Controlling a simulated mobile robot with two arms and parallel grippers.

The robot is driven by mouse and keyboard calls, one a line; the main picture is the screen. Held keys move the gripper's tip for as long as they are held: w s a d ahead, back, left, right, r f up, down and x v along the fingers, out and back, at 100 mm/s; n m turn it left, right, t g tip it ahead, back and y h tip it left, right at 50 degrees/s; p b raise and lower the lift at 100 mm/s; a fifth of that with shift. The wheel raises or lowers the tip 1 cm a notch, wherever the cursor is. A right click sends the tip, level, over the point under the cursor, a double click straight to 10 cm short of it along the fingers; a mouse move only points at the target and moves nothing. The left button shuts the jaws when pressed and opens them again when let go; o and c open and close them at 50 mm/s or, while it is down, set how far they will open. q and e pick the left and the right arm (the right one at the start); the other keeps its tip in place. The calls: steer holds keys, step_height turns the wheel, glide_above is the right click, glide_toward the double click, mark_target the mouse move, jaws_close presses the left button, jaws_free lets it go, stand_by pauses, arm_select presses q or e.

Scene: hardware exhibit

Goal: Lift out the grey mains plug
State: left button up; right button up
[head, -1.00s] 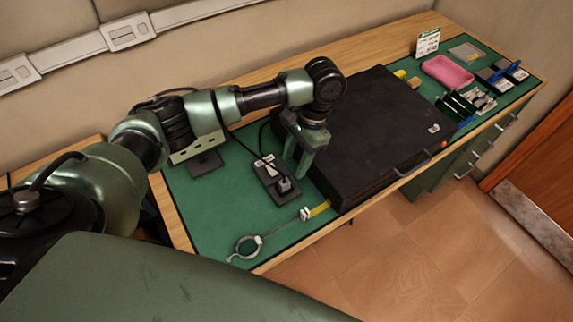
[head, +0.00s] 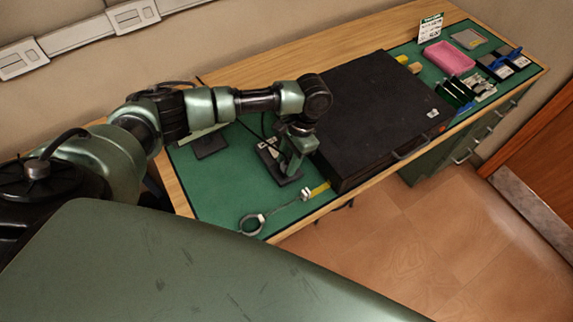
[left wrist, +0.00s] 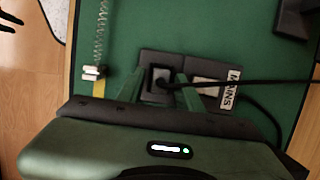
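The mains plug (left wrist: 161,77) looks dark grey and sits in a dark socket block (left wrist: 156,58) on the green mat. Its black cable runs off to the right in the left wrist view. My left gripper (left wrist: 159,82) is open, with one finger on each side of the plug; a small gap seems to show on both sides. In the head view, my left gripper (head: 291,168) is over the socket block (head: 266,157) and hides the plug. A "MAINS" label (left wrist: 231,88) lies beside the plug. My right gripper is not in view.
A large black case (head: 375,115) stands right of the gripper, close to it. A ring on a coiled tether (head: 251,223) lies at the front left of the mat. A pink tray (head: 448,58) and small parts are at the far right.

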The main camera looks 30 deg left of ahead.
arm_select(q)
steer(key=c, duration=0.5)
jaws_close()
steer(key=shift+w+r, duration=0.1)
steer(key=shift+r, duration=0.3)
step_height(320, 180, up, 9)
steer(key=b, duration=0.1)
step_height(320, 180, up, 10)
glide_above(288, 162)
steer(key=shift+r+p, duration=0.1)
steer(key=shift+p, duration=0.25)
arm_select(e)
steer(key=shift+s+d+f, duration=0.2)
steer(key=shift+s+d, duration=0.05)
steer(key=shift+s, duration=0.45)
